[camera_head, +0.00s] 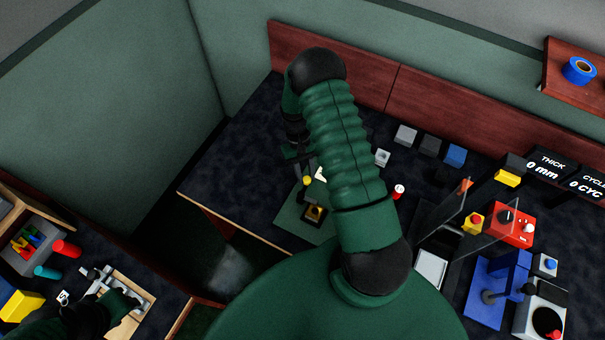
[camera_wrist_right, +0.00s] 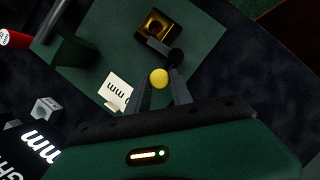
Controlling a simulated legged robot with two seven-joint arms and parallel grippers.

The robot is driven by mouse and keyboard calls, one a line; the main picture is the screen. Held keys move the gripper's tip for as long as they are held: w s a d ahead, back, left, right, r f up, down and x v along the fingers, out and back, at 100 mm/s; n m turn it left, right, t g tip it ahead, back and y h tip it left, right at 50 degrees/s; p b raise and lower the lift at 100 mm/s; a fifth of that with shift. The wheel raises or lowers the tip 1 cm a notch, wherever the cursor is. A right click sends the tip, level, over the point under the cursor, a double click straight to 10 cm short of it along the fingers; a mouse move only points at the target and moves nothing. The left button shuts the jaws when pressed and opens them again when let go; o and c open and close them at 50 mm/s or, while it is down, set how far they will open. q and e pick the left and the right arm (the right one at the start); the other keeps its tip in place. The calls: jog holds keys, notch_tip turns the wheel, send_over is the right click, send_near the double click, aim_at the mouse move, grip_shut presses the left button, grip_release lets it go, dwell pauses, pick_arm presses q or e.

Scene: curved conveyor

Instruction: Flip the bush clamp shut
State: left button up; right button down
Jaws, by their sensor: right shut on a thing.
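The bush clamp stands on a green plate (camera_head: 290,218). Its dark block with a gold-coloured bore (camera_head: 314,213) also shows at the top of the right wrist view (camera_wrist_right: 157,25). A yellow ball knob (camera_wrist_right: 158,78) sits between the fingertips of my right gripper (camera_wrist_right: 160,84), which is shut on it. A black round end (camera_wrist_right: 175,57) lies between the knob and the block. In the head view my right gripper (camera_head: 303,172) is over the plate, partly hidden by my arm. My left gripper (camera_head: 115,300) is at the lower left over a wooden tray (camera_head: 128,325); its jaws are unclear.
A white tag (camera_wrist_right: 117,90) stands beside the clamp. Several small grey and blue blocks (camera_head: 405,135) lie along the back. Clear upright panels (camera_head: 480,225), a red box (camera_head: 511,225) and a blue fixture (camera_head: 490,296) stand at right. The bench's left end is clear.

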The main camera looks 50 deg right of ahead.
jog(key=shift+s+d+r+m, duration=0.1)
jog(key=shift+d+m, duration=0.05)
jog(key=shift+m, duration=0.25)
jog(key=c, duration=1.1)
grip_release()
jog(key=shift+s, duration=0.1)
jog(key=shift+c, duration=0.2)
jog(key=b+v, duration=0.2)
jog(key=v, duration=1.4)
jog(key=shift+d+r, duration=0.25)
jog(key=shift+r, duration=0.1)
